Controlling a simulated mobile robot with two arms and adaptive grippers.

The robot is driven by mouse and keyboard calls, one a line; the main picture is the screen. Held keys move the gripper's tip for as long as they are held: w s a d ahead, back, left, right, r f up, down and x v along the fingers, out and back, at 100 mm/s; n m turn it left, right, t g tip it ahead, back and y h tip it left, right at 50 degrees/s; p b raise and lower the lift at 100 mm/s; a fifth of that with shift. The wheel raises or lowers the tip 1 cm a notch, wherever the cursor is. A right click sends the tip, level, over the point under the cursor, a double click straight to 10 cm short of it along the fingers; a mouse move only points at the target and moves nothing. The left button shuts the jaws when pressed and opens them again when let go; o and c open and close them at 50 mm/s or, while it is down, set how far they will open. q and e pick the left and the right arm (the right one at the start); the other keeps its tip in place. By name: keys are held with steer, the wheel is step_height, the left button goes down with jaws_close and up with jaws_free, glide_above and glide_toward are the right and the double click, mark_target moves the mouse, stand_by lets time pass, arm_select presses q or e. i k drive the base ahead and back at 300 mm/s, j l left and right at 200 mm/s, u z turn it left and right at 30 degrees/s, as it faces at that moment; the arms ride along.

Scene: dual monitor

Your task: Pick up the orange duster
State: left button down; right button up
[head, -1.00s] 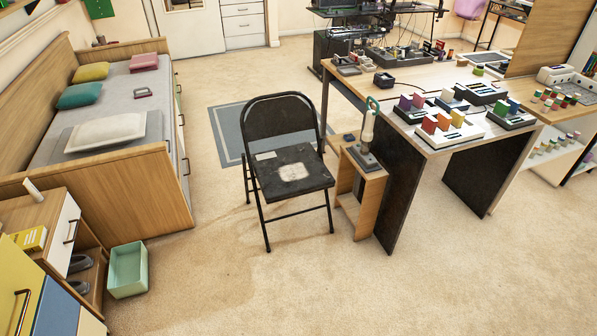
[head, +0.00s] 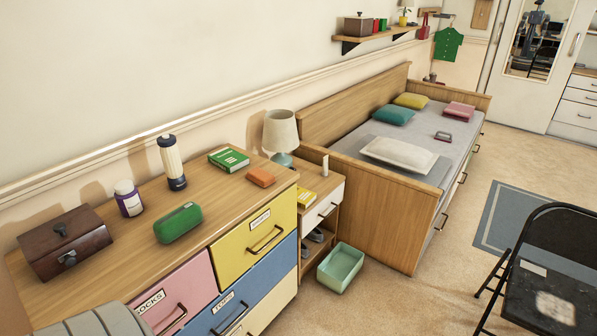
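An orange block with rounded edges, which looks like the orange duster (head: 261,177), lies on the wooden top of the dresser (head: 215,203), near its right end. It sits in front of a green book (head: 229,158) and is fully visible. Neither of my grippers shows in the head view.
On the dresser are a green case (head: 178,222), a purple-white jar (head: 128,198), a dark lantern-like cylinder (head: 172,162) and a brown box (head: 65,243). A nightstand with a lamp (head: 281,133), a green bin (head: 340,267), a bed (head: 375,205) and a black chair (head: 550,285) stand rightward. Carpet between bin and chair is clear.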

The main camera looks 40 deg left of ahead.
mark_target(260, 177)
steer(key=u, duration=1.55)
